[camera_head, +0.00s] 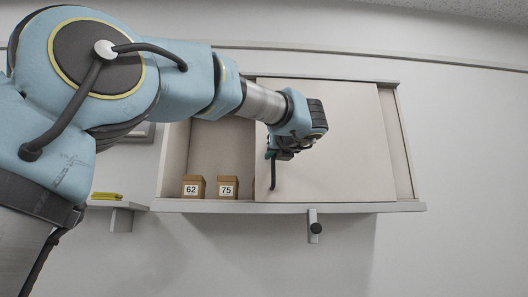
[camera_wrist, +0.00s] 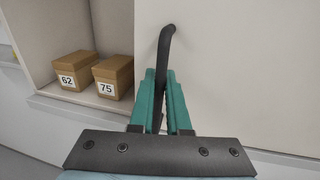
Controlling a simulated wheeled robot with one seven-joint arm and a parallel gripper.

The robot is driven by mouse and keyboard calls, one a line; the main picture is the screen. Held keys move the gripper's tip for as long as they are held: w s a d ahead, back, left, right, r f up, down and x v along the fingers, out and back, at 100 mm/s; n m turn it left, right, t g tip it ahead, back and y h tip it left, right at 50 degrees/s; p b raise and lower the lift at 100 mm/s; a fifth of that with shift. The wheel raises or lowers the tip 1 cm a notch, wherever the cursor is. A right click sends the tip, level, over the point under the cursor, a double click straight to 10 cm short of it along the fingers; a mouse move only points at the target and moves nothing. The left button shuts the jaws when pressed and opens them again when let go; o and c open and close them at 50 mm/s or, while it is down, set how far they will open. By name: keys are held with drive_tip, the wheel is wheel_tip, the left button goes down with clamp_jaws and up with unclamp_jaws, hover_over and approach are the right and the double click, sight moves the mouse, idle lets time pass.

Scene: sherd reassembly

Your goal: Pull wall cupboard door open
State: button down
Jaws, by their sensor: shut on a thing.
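The wall cupboard (camera_head: 290,207) hangs on the wall, and its pale flat door (camera_head: 345,150) covers the middle and most of the right of its front. The left part of the cupboard is uncovered, and a narrow strip shows at the far right. A dark bar handle (camera_head: 273,172) stands upright near the door's left edge. My gripper (camera_head: 274,153) is at this handle. In the wrist view its teal fingers (camera_wrist: 162,98) are shut around the dark handle (camera_wrist: 164,45), whose bent upper end shows above them. The door (camera_wrist: 240,75) fills the right of that view.
Two brown boxes, labelled 62 (camera_head: 193,187) and 75 (camera_head: 228,187), stand in the uncovered left part. A small shelf (camera_head: 122,206) with a yellow item (camera_head: 106,196) is left of the cupboard. A bracket with a dark knob (camera_head: 316,228) sits below the cupboard's lower edge.

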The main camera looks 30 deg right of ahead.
drive_tip(key=shift+s+d, duration=0.15)
drive_tip(key=shift+d, duration=0.15)
drive_tip(key=c, duration=0.9)
unclamp_jaws()
drive_tip(key=shift+a, duration=0.1)
drive_tip(key=b+v, duration=0.3)
drive_tip(key=v, duration=0.7)
drive_tip(key=shift+s, duration=0.35)
